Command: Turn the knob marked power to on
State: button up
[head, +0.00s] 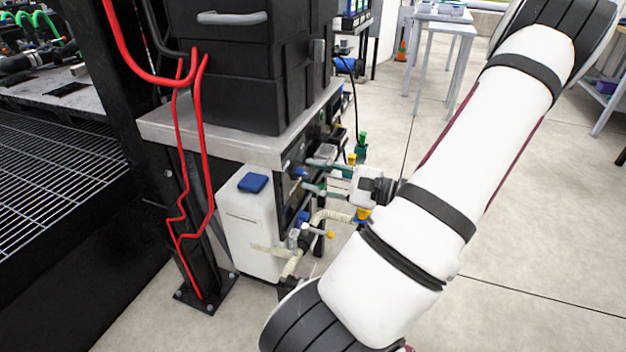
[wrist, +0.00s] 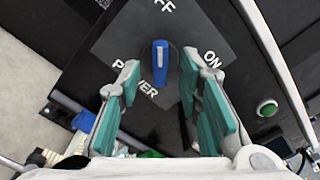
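The power knob has a blue handle (wrist: 160,72) on a round dark base, mounted on a dark panel in the wrist view. The marker plate (wrist: 115,45) around it reads OFF above, ON at the right and POWER below left. The handle stands upright in that view, its light-marked end toward OFF. My gripper (wrist: 160,82) is open, with one teal-padded finger on each side of the knob and gaps between. In the head view my gripper (head: 316,176) reaches left to the panel side; the knob there is small and hard to make out.
A green round button (wrist: 267,108) sits right of the knob. In the head view, black drawers (head: 245,60) stand on a grey top (head: 225,148), with a white container (head: 250,235) beneath. Red cables (head: 200,130) hang at the left. Valves and hoses (head: 318,232) lie just below my gripper.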

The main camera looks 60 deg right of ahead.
jog(key=shift+w, duration=0.55)
grip_shut()
